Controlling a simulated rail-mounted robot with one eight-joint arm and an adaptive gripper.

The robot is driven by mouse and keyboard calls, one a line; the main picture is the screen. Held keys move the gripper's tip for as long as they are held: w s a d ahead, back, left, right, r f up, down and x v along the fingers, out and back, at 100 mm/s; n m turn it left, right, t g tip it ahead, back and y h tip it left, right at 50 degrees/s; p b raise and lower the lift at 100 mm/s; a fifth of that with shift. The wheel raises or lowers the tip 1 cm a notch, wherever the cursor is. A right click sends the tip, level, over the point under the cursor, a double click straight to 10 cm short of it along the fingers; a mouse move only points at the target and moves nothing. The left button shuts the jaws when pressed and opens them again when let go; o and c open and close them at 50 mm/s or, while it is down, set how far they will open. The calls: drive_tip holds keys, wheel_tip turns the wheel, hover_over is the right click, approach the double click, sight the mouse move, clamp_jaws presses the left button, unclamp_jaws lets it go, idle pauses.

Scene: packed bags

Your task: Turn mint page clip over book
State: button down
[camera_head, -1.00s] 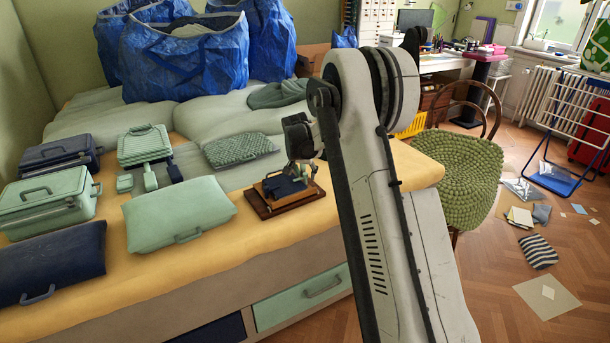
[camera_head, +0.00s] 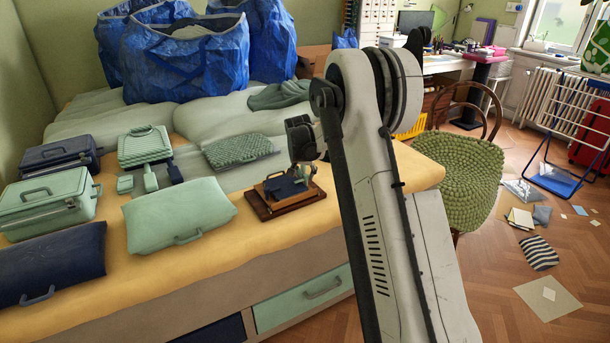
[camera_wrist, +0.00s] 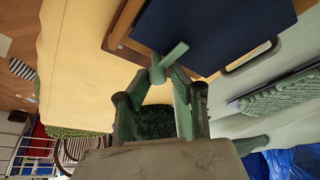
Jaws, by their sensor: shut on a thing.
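A navy book (camera_head: 284,187) lies on a brown wooden stand (camera_head: 262,207) near the front edge of the bed. In the wrist view, the navy book (camera_wrist: 215,32) fills the top, with the wooden frame (camera_wrist: 120,42) beside it. My gripper (camera_head: 306,170) is at the back right of the book. In the wrist view, my gripper (camera_wrist: 158,76) is shut on the mint page clip (camera_wrist: 170,58), a small green bar with a rounded end at the book's near edge. The fingers partly hide the clip, and I cannot tell whether it touches the book.
Mint and navy cases and pouches (camera_head: 180,212) lie left of the stand. A green textured pouch (camera_head: 238,150) lies behind it. Blue bags (camera_head: 185,60) stand at the back. A green chair (camera_head: 458,175) is to the right of my arm. Yellow bedding before the stand is clear.

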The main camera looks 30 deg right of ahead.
drive_tip(key=c, duration=1.6)
unclamp_jaws()
drive_tip(key=shift+s+d, duration=0.1)
drive_tip(key=shift+r, duration=0.15)
drive_tip(key=v, duration=1.1)
drive_tip(key=shift+r, duration=0.35)
drive_tip(key=shift+s+a, duration=0.1)
drive_tip(key=shift+a, duration=0.15)
